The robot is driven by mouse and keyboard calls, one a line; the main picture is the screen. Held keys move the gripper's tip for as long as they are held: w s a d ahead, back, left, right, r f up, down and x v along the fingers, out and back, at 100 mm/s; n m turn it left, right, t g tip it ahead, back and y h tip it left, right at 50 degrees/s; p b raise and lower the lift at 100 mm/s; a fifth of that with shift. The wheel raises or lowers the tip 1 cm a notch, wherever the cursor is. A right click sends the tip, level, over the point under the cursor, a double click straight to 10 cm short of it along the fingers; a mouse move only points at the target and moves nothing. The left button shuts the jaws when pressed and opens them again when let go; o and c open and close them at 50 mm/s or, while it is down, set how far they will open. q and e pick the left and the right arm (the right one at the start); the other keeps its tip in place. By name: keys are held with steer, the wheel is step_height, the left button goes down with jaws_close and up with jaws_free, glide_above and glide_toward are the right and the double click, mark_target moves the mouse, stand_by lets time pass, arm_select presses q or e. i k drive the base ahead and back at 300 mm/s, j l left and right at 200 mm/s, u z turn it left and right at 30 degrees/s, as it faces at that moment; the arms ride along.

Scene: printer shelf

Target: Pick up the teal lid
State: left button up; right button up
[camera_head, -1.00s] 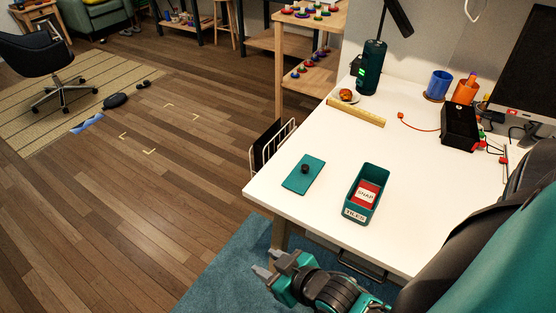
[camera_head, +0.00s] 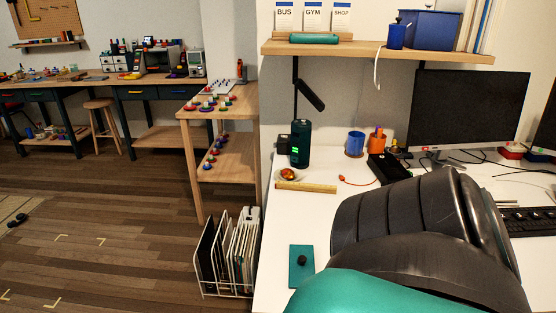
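The teal lid (camera_head: 295,277), a flat rectangle with a dark round knob, lies on the white desk (camera_head: 276,237) near its left edge. One of my arm links fills the lower right foreground, and its teal part comes close to the lid in the picture. The lid's knob and most of its top show. The teal bin labelled TILES is not visible now; my arm covers that part of the desk. Neither of my grippers is in view.
A wooden ruler (camera_head: 306,187), a small plate with food (camera_head: 289,174) and a dark green cylinder (camera_head: 300,145) stand behind the lid. A white wire rack of files (camera_head: 228,258) stands left of the desk. A wall shelf (camera_head: 370,51) hangs above.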

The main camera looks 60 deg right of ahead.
mark_target(301, 262)
steer(key=i+j+z, duration=0.15)
steer(key=z, duration=0.35)
steer(key=i+j+z, duration=0.15)
steer(key=z, duration=0.3)
steer(key=j, duration=0.1)
